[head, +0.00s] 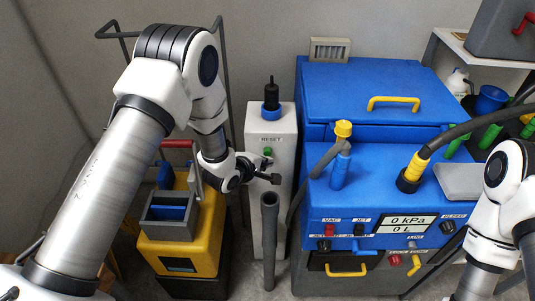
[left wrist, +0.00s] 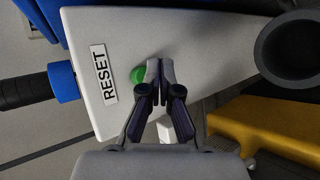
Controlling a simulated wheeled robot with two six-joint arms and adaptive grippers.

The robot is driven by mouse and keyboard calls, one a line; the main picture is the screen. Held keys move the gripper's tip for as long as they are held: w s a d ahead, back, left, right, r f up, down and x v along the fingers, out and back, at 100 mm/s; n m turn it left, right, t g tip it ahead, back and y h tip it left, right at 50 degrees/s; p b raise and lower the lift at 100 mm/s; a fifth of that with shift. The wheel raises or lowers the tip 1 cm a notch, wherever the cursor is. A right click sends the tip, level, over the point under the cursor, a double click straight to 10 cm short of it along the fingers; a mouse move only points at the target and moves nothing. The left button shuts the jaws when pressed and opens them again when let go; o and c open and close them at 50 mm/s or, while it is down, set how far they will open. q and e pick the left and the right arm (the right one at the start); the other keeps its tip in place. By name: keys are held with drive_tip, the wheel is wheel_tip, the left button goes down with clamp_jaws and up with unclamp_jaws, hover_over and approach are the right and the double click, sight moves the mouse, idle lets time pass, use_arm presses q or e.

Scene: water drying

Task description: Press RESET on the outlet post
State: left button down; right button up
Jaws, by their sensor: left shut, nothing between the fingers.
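The outlet post (head: 256,205) is a tall white column with a black and blue fitting on top. Its RESET label (head: 271,140) sits above a green button (head: 267,152) on the front face. In the left wrist view the RESET label (left wrist: 104,74) and green button (left wrist: 137,75) also show, the button partly hidden behind the fingertips. My left gripper (head: 274,179) is shut and empty in front of the post, below the button in the head view. In the left wrist view its fingertips (left wrist: 160,70) overlap the button's edge; I cannot tell whether they touch. My right gripper is out of view.
A blue machine (head: 372,90) with gauges, hoses and yellow handles stands right of the post. A yellow and grey unit (head: 207,245) stands to the left. A grey upright pipe (head: 269,240) rises in front of the post, close below my left gripper.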

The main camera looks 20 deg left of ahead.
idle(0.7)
use_arm(q)
drive_tip(key=shift+w+a, duration=0.1)
drive_tip(key=shift+w, duration=0.3)
drive_tip(key=shift+w+a, duration=0.15)
drive_tip(key=shift+w, duration=0.35)
idle(0.5)
idle(0.3)
drive_tip(key=shift+s+d+p, duration=0.25)
drive_tip(key=shift+s+p, duration=0.1)
drive_tip(key=shift+s, duration=0.55)
drive_tip(key=s, duration=0.2)
drive_tip(key=s+d+p, duration=0.1)
drive_tip(key=s, duration=0.1)
drive_tip(key=shift+s+d, duration=0.2)
drive_tip(key=shift+s, duration=0.2)
idle(0.3)
